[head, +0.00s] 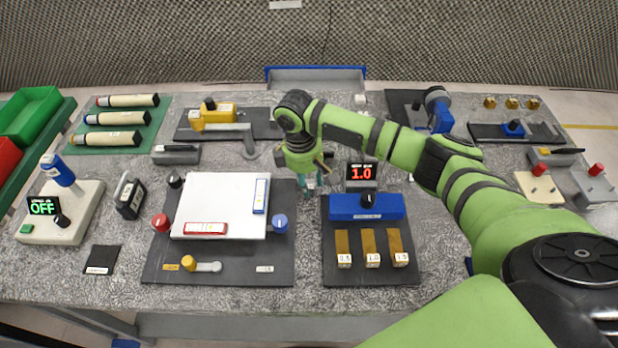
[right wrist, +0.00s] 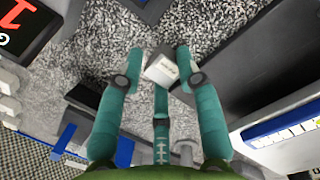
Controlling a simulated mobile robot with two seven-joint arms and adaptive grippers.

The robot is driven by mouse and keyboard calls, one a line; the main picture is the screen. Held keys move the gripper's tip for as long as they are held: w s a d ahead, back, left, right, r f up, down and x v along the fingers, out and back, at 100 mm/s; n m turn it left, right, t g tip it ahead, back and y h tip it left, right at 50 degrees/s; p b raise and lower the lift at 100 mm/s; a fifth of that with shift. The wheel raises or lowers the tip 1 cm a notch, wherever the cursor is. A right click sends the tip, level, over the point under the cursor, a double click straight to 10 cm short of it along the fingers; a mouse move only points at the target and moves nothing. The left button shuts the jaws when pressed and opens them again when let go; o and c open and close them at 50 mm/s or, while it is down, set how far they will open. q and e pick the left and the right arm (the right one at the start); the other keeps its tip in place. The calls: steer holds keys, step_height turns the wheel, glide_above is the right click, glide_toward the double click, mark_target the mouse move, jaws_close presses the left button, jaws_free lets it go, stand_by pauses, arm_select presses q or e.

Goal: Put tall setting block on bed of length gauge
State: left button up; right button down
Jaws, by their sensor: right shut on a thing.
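My right gripper (head: 314,190) is shut between the white plate and the blue unit, low over the table. In the right wrist view its teal fingers (right wrist: 160,85) close on a small pale block (right wrist: 161,69) with a label on its face. The fingers hide part of it, so I cannot tell its height or whether it touches the table. A blue unit (head: 366,206) with a black knob stands beside the gripper, with a red 1.0 display (head: 361,173) behind it. No readable label marks the length gauge, so I cannot tell which device it is. My left gripper is not in view.
The white plate (head: 220,200) lies to the left on a dark board. Brass blocks (head: 371,247) stand in front of the blue unit. A yellow device (head: 213,115) with a grey arm is at the back. A blue and grey device (head: 438,108) is at the back right.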

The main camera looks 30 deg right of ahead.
steer(key=shift+f, duration=0.15)
steer(key=c, duration=0.8)
jaws_free()
steer(key=shift+c, duration=0.2)
